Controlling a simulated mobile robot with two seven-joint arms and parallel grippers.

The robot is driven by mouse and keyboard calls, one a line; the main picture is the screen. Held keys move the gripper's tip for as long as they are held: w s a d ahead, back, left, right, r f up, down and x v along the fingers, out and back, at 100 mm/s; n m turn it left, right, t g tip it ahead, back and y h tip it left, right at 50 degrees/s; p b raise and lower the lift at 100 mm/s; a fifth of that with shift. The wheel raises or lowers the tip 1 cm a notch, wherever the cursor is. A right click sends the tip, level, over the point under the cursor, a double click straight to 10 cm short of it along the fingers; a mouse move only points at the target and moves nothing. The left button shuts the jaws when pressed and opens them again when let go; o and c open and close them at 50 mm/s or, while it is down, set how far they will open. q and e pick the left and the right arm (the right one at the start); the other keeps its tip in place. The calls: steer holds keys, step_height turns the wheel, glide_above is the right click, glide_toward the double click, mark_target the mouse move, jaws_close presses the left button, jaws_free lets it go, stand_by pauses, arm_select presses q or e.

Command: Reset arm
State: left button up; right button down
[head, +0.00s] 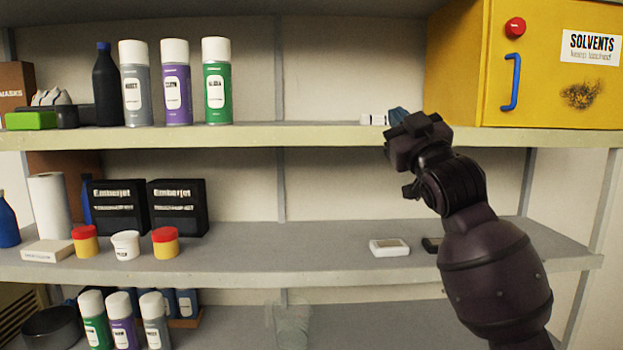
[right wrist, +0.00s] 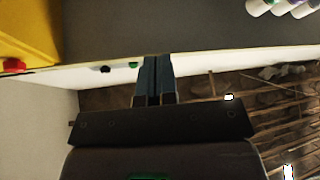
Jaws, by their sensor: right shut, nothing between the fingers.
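My right arm comes in from the lower right in the head view. Its gripper (head: 408,128) is raised in front of the upper shelf's edge, left of the yellow cabinet. In the right wrist view the gripper's fingers (right wrist: 153,82) are together with nothing between them. My left gripper is in neither view.
The upper shelf (head: 320,134) holds several spray cans (head: 217,80) at left and a yellow solvents cabinet (head: 555,70) at right. The middle shelf (head: 300,265) holds black boxes (head: 177,208), small tubs (head: 125,245) and a white tray (head: 389,247). Its centre is clear.

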steer(key=s+d+f+m+g+h, duration=0.1)
steer(key=s+d+f, duration=0.1)
steer(key=f, duration=1.1)
steer(key=s+d+f+m+g+h, duration=0.1)
steer(key=s+d+f+g+h, duration=0.15)
steer(key=f, duration=1.05)
steer(key=s+d+f+m+g+h, duration=0.1)
steer(key=s+d+f+m, duration=0.15)
steer(key=f, duration=1.05)
steer(key=s+d+f+m+g+h, duration=0.1)
steer(key=s+d+f+g, duration=0.1)
steer(key=s+f, duration=1.1)
steer(key=s+d+f+m+g+h, duration=0.1)
steer(key=s+f+g, duration=0.4)
steer(key=s+f, duration=0.9)
steer(key=shift+s+d+f+h, duration=0.3)
steer(key=shift+d+h, duration=0.25)
steer(key=shift+d, duration=0.65)
steer(key=shift+w+m, duration=0.1)
steer(key=shift+m, duration=0.15)
